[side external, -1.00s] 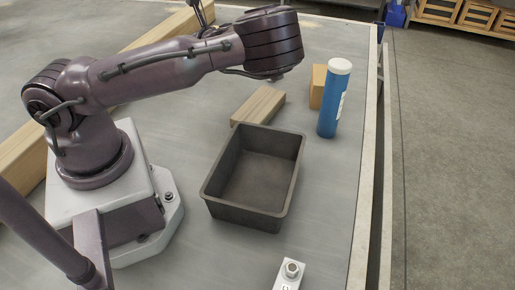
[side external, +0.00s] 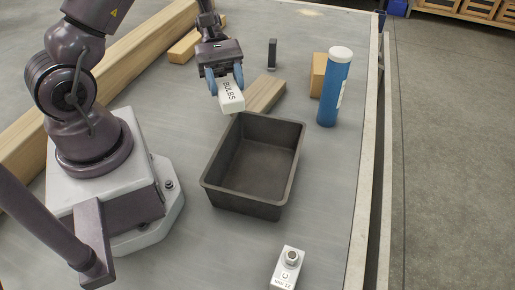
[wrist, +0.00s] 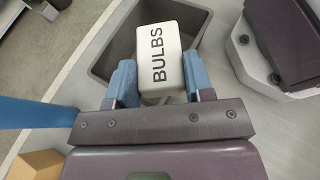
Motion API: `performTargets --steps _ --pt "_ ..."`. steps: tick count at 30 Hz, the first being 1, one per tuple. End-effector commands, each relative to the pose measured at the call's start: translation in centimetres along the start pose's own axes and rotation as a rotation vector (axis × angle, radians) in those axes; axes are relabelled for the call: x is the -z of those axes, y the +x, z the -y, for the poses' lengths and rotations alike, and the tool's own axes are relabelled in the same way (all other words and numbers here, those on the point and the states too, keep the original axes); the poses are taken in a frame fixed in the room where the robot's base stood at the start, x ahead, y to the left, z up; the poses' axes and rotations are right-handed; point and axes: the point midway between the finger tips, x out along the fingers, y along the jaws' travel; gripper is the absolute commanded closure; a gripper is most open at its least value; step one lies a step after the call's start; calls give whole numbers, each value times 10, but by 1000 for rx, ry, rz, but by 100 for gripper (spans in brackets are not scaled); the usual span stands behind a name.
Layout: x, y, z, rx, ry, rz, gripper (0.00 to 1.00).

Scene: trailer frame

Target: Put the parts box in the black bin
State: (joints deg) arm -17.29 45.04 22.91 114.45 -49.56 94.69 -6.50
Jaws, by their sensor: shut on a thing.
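The parts box (side external: 231,97) is a small white box marked BULBS. My gripper (side external: 224,79) is shut on it, with a blue finger on each side, and holds it above the table near the bin's far left corner. The box also shows in the wrist view (wrist: 160,54) between the blue fingers (wrist: 152,84). The black bin (side external: 213,201) is an open, dark, rectangular bin on the table, and it looks empty in the side view. In the wrist view the bin (wrist: 100,67) lies beyond the box, which hides part of it.
A wooden block (side external: 265,94) lies just behind the bin. A blue bottle with a white cap (side external: 334,88) and a cardboard box (side external: 318,75) stand at the right. A small black upright object (side external: 272,54) stands farther back. A grey-white fitting (side external: 287,268) lies in front.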

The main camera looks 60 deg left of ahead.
Motion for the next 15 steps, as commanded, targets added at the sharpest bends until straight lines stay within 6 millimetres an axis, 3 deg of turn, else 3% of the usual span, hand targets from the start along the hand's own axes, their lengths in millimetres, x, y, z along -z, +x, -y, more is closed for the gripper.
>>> performTargets --steps 1,6,15 --pt "-18 8 -8 -95 -31 1 76" --pt "-62 25 -31 -307 -119 -3 76" --pt "-107 33 -50 -440 -179 -5 76"
